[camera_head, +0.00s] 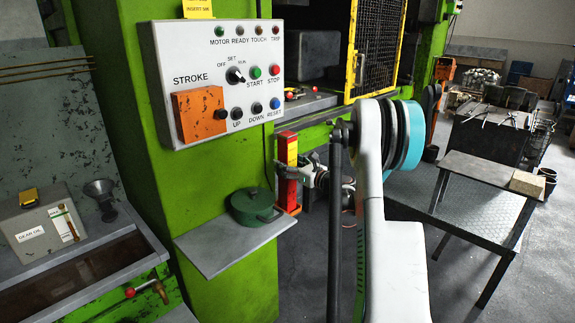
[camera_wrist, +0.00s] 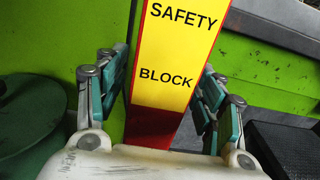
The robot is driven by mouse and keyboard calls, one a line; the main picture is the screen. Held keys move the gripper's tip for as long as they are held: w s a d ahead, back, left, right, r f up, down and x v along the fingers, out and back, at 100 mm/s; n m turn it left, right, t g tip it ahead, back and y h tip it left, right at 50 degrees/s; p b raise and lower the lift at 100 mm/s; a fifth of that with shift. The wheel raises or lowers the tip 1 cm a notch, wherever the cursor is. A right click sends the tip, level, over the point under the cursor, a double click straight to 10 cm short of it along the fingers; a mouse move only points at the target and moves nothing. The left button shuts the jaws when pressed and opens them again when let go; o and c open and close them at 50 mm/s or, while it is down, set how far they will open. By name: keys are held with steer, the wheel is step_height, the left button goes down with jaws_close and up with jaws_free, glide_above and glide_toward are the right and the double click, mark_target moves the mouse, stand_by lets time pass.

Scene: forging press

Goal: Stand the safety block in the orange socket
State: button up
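The safety block (camera_head: 288,160) is an upright red post with a yellow labelled face, beside the green press column in the head view. In the wrist view the safety block (camera_wrist: 170,60) stands between my two fingers, with its lettering facing the camera. My gripper (camera_head: 308,172) is right beside the block in the head view. In the wrist view my gripper (camera_wrist: 165,75) has its fingers spread on both sides, and a narrow green gap shows at the left finger. The block's foot ends in a reddish-orange patch; I cannot tell whether this is the orange socket.
A small grey shelf (camera_head: 225,248) holding a green pot (camera_head: 254,206) juts out left of the block. The control panel (camera_head: 215,80) is above it. A metal table (camera_head: 485,168) stands to the right. Grey floor is open at the lower right.

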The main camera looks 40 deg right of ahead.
steer(key=shift+r, duration=0.15)
steer(key=shift+s, duration=0.35)
steer(key=s+p, duration=0.2)
steer(key=s, duration=0.9)
steer(key=shift+s+d+p, duration=0.15)
steer(key=shift+d+p, duration=0.25)
steer(key=shift+d, duration=0.05)
